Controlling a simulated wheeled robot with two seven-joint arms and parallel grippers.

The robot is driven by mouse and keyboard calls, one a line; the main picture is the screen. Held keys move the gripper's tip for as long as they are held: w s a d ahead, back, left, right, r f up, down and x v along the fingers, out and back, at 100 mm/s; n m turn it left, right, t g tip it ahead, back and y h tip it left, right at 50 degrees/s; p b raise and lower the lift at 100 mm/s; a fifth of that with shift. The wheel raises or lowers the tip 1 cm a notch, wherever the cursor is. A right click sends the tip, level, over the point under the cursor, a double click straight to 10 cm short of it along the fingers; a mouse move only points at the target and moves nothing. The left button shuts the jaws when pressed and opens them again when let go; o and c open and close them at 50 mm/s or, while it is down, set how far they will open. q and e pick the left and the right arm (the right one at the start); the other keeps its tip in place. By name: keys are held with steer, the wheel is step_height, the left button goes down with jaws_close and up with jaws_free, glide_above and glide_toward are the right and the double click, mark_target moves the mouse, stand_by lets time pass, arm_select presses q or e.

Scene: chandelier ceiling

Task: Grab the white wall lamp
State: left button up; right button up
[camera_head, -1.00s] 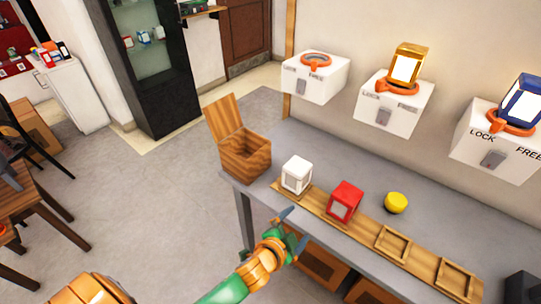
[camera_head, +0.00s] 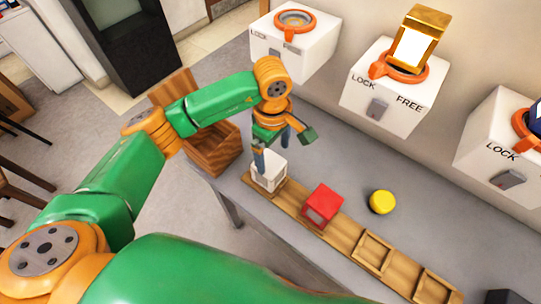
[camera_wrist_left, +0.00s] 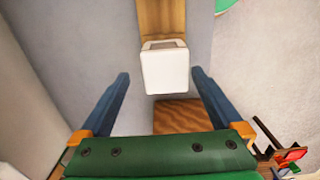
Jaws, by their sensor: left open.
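The white wall lamp (camera_head: 268,180) stands in the left-end slot of the wooden rack (camera_head: 342,234) on the grey table. My left gripper (camera_head: 274,148) is just above it, pointing down and open, and partly covers the lamp's top. In the left wrist view the white lamp (camera_wrist_left: 166,72) lies between the two spread blue fingers of the left gripper (camera_wrist_left: 161,75), with a gap on each side. My right gripper is out of view.
A red lamp (camera_head: 322,205) stands in the slot beside it, and a yellow round object (camera_head: 382,201) lies behind the rack. An open wooden box (camera_head: 212,155) is at the table's left end. White LOCK/FREE wall mounts (camera_head: 390,95) hang behind.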

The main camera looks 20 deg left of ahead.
mark_target(269, 162)
arm_select(q)
steer(key=shift+s+a+f, duration=0.1)
steer(key=shift+a+f, duration=0.05)
steer(key=shift+a, duration=0.2)
step_height(269, 162, down, 6)
steer(key=p, duration=0.3)
steer(key=shift+s+a, duration=0.15)
steer(key=shift+f, duration=0.25)
steer(key=c, duration=1.4)
